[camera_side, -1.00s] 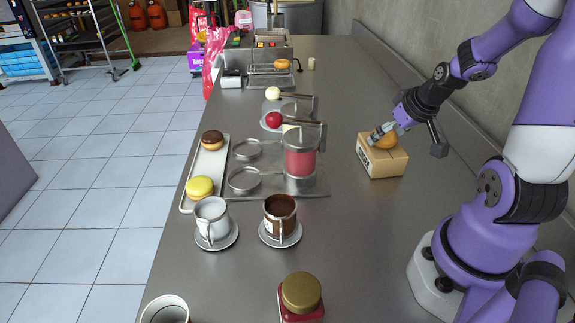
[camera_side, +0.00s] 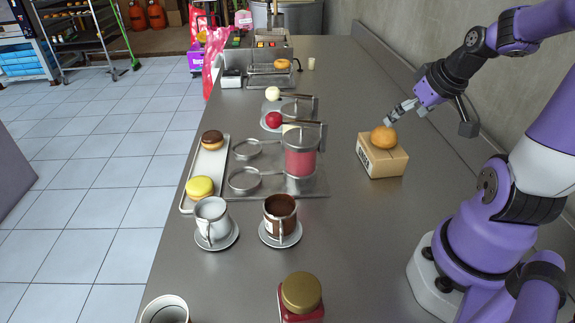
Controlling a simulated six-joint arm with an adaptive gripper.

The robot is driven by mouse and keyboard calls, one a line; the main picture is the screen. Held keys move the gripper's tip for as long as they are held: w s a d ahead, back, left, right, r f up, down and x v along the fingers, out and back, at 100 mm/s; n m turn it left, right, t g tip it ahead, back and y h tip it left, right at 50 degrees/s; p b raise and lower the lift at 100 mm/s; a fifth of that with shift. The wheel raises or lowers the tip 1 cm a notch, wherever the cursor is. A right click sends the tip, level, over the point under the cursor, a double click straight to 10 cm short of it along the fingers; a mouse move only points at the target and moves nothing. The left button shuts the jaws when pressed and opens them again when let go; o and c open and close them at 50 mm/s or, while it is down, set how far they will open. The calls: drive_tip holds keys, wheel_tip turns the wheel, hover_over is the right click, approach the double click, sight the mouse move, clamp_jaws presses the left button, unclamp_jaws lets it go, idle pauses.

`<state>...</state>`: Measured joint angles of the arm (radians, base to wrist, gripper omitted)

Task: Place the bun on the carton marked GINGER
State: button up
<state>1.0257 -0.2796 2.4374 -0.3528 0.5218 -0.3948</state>
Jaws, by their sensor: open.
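A round golden-brown bun (camera_side: 383,137) rests on top of a small brown carton (camera_side: 386,163) on the steel counter.
Left of the carton stands a rack with a clear jug of red liquid (camera_side: 301,158). A white tray (camera_side: 208,166) holds a chocolate-topped bun and a yellow one. Two mugs on saucers and a gold-lidded jar (camera_side: 301,294) stand nearer. The counter in front of the carton is clear.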

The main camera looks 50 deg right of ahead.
drive_tip(key=a+r+n+y, duration=0.1)
drive_tip(key=a+r+n, duration=0.1)
drive_tip(key=a, duration=0.7)
drive_tip(key=a+r+n+y, duration=0.1)
drive_tip(key=a+r+n, duration=0.1)
drive_tip(key=a, duration=0.7)
drive_tip(key=shift+w+r, duration=0.2)
drive_tip(key=shift+r, duration=0.3)
